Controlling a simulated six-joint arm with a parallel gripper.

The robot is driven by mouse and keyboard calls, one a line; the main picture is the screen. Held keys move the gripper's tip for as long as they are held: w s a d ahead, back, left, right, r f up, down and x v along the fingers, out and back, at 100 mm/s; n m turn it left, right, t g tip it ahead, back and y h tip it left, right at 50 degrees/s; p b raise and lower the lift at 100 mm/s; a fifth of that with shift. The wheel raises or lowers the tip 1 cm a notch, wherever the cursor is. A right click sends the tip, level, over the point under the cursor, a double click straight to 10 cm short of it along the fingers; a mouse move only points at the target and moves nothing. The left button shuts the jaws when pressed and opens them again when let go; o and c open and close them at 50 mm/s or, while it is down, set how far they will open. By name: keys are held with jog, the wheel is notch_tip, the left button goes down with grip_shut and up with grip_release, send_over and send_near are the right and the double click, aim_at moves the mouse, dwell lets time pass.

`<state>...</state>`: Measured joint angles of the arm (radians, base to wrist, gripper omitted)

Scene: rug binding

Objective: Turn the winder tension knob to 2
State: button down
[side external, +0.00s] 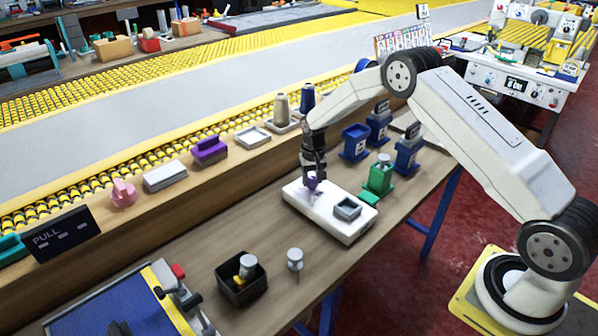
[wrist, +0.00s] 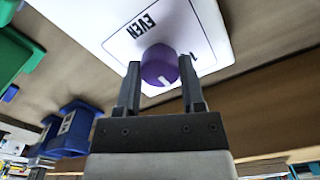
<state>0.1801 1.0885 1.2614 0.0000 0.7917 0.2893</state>
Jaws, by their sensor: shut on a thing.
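The winder tension knob (wrist: 159,63) is a purple cylinder on a white box (side external: 352,231) on the bench. In the side view the knob (side external: 311,184) is partly hidden by my gripper (side external: 314,178), which points down at it. In the wrist view my gripper (wrist: 160,68) has one finger on each side of the knob and is shut on it. A white pointer line on the knob points toward the lower part of the wrist picture. The panel reads EVEN, and a mark like 1 shows by the right finger. I cannot read a 2.
A grey square tray (side external: 347,208) sits on the same box. A green device (side external: 379,177) and several blue ones (side external: 408,154) stand behind to the right. A dark bin (side external: 241,284) and a spool (side external: 295,260) stand nearer. Bare bench lies left of the box.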

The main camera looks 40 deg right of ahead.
aim_at(313, 180)
jog(key=shift+c, duration=1)
grip_release()
jog(key=shift+r, duration=0.15)
jog(key=shift+r, duration=3.8)
